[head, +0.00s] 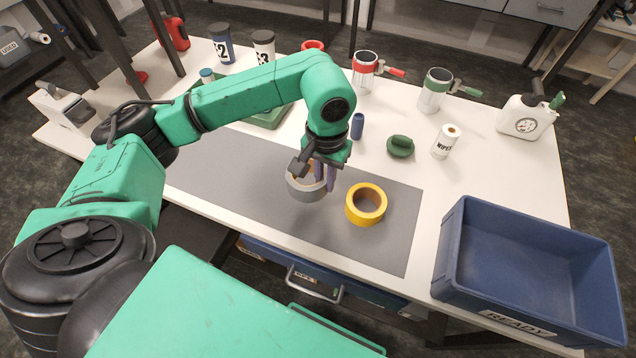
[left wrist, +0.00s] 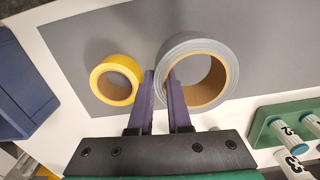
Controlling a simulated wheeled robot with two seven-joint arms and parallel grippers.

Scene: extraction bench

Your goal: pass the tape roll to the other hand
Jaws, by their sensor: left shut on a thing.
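A grey tape roll (head: 304,192) with a brown cardboard core is at the grey mat, hole facing up; I cannot tell whether it touches the mat. My left gripper (head: 322,176) points down and is shut on its wall. In the left wrist view, one purple finger is inside the core of the grey roll (left wrist: 190,42) and the other is outside it, with the wall between them. A yellow tape roll (head: 354,212) lies flat on the mat to the right, apart from the grey one; it also shows in the left wrist view (left wrist: 97,86). My right gripper is not in view.
A blue READY crate (head: 448,240) stands at the right front of the white table. Behind the mat (head: 240,170) are a green sander-like block (head: 400,147), a wipes roll (head: 446,142), a blue cylinder (head: 357,126) and several mugs and canisters.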

